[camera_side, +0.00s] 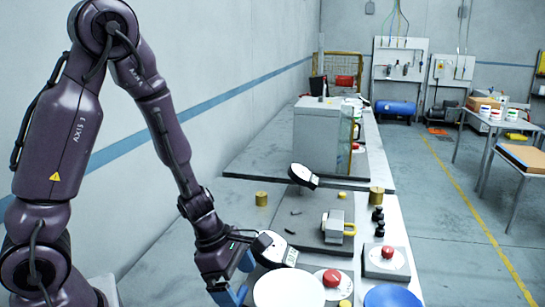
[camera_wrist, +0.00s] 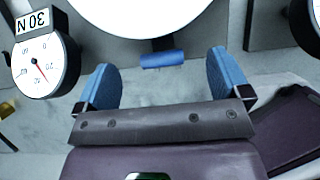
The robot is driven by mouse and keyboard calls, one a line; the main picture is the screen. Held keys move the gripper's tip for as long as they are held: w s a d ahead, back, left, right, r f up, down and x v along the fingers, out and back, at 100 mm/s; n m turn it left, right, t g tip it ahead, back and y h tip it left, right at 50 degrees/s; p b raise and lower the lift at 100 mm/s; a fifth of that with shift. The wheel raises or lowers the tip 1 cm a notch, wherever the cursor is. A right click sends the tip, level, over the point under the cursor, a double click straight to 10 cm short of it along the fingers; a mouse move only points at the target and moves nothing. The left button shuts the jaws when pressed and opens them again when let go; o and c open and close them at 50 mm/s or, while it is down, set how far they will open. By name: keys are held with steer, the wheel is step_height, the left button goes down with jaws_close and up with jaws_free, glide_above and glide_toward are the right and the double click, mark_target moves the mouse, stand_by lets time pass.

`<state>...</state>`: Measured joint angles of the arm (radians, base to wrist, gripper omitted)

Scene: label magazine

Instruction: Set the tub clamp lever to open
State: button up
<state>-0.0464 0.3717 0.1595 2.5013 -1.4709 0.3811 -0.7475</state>
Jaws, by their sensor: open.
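A white round tub (camera_wrist: 140,8) fills the top of the wrist view, cut off by the frame. A blue cylindrical grip (camera_wrist: 164,59), apparently the clamp lever's handle, sits at its near edge on a short dark stem. My gripper (camera_wrist: 162,68) is open, with one blue finger on each side of the grip and clear gaps between; nothing is held. In the side view, my gripper (camera_side: 238,282) is low beside the white round top (camera_side: 288,291), partly cut off below. The lever is hidden there, and its setting cannot be told.
A dial gauge (camera_wrist: 45,65) stands left of my gripper in the wrist view. In the side view, red buttons (camera_side: 332,278) and a blue disc (camera_side: 393,297) lie to the right. A grey block with a yellow handle (camera_side: 337,227) and brass cylinders (camera_side: 376,195) stand farther back.

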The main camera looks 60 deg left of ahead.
steer(key=s+r+m+t+y, duration=0.15)
steer(key=s+r+m, duration=0.25)
steer(key=r+m, duration=0.85)
steer(key=s+r+m+t+y, duration=0.15)
steer(key=s+r+m, duration=0.35)
steer(key=r+m, duration=0.75)
steer(key=w+a+f+y, duration=0.2)
steer(key=w+a, duration=0.3)
steer(key=w, duration=0.4)
steer(key=w+a+f+m+y, duration=0.1)
steer(key=w+a+y, duration=0.1)
steer(key=w+a, duration=0.3)
steer(key=w+a+f+y, duration=0.2)
steer(key=w+a, duration=0.4)
steer(key=w, duration=0.6)
steer(key=shift+w+f, duration=0.3)
steer(key=shift+w, duration=0.1)
steer(key=shift+c, duration=0.4)
